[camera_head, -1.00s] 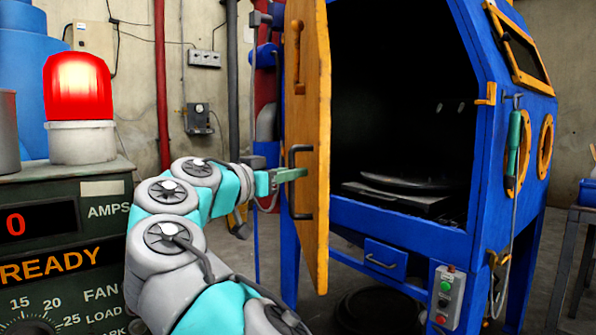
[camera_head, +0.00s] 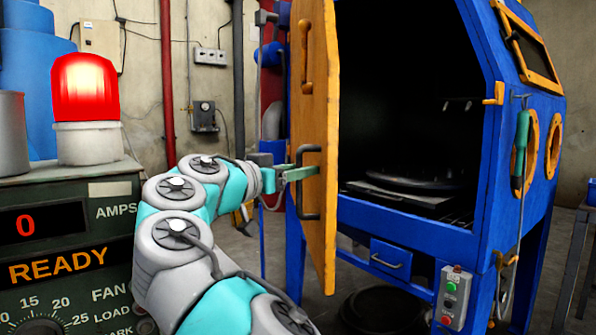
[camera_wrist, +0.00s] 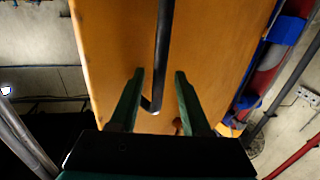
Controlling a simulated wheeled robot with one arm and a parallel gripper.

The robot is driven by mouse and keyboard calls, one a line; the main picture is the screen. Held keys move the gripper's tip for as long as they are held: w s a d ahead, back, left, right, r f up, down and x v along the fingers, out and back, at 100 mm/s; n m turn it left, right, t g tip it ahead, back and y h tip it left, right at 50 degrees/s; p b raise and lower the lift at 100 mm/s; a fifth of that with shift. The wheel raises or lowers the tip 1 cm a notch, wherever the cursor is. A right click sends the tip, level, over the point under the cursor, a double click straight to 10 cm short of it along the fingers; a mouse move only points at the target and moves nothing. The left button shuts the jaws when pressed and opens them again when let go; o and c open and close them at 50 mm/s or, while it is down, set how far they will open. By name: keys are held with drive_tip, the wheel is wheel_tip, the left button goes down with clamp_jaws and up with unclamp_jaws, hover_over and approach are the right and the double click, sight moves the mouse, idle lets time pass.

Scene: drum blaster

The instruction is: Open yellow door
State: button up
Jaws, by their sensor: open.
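The yellow door (camera_head: 322,135) of the blue blasting cabinet (camera_head: 425,235) stands swung open, seen nearly edge-on in the head view. It has a dark bar handle (camera_head: 310,183) on its outer face. My gripper (camera_head: 300,173) is at this handle. In the wrist view the yellow door (camera_wrist: 205,40) fills the middle, and the dark handle (camera_wrist: 163,50) runs down between the two green fingers of my gripper (camera_wrist: 160,95). The fingers are apart, with gaps to the handle on both sides. The cabinet's dark interior shows, with a round turntable (camera_head: 415,182) inside.
A grey-green control box (camera_head: 75,220) with a red lamp (camera_head: 85,88) stands at the left, close to my arm. A button box (camera_head: 455,297) and a hanging green tool (camera_head: 521,150) are on the cabinet. Bare floor shows beneath the door.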

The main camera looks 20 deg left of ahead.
sight(298, 152)
wheel_tip(298, 152, up, 4)
drive_tip(key=p, duration=0.2)
drive_tip(key=shift+f+p, duration=0.25)
drive_tip(key=shift+p, duration=0.15)
drive_tip(key=shift+s+d+f+b, duration=0.15)
drive_tip(key=shift+f+b, duration=0.3)
drive_tip(key=shift+b, duration=0.45)
drive_tip(key=s+d+r+b, duration=0.2)
drive_tip(key=s+d+b, duration=0.6)
drive_tip(key=s+b, duration=0.5)
drive_tip(key=shift+s, duration=0.15)
drive_tip(key=shift+d, duration=0.1)
drive_tip(key=shift+c, duration=0.3)
